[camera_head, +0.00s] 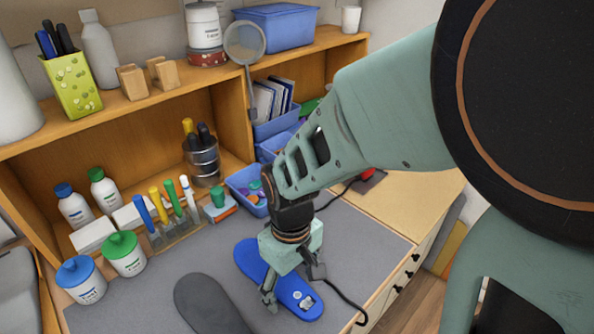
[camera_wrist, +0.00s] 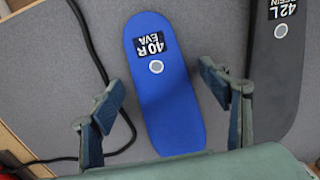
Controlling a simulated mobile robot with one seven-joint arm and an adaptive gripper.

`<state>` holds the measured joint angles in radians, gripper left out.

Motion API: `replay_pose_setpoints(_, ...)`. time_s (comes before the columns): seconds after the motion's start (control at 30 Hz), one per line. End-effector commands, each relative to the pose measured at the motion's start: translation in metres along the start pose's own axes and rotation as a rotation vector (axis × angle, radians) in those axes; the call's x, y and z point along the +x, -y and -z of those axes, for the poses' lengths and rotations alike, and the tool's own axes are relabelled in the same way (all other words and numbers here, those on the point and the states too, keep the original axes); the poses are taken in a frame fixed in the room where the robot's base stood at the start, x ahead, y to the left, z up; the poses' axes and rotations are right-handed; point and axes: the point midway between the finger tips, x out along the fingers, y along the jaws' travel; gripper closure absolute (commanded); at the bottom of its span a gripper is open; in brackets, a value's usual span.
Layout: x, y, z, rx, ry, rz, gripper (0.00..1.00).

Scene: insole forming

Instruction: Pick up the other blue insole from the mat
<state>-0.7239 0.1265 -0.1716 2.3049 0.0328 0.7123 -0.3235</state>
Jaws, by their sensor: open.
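A blue insole (camera_head: 297,298) lies flat on the grey mat (camera_head: 358,238), partly hidden behind my gripper in the head view. In the wrist view the blue insole (camera_wrist: 165,92) carries a black label reading "40 R EVA" and a small grey round mark. My gripper (camera_head: 270,298) is above the insole, pointing down. In the wrist view my gripper (camera_wrist: 160,92) is open, with one finger to each side of the insole and nothing between the fingers but the insole below. I cannot tell the remaining height.
A dark grey insole (camera_head: 210,305) lies left of the blue one; its label in the wrist view (camera_wrist: 275,60) reads "42 L". A black cable (camera_head: 345,300) runs on the right. Bottles, a pen rack (camera_head: 175,225) and a blue bin (camera_head: 247,188) stand behind.

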Motion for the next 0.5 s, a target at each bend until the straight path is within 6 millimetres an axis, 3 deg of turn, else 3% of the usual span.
replay_pose_setpoints(0.03,-0.0005,0.0000,0.0000,0.000,0.000,0.000,0.30)
replay_pose_setpoints(0.37,-0.0006,0.0001,0.0000,0.000,0.000,0.000,0.66)
replay_pose_setpoints(0.5,-0.0006,0.0001,0.0000,0.000,0.000,0.000,0.66)
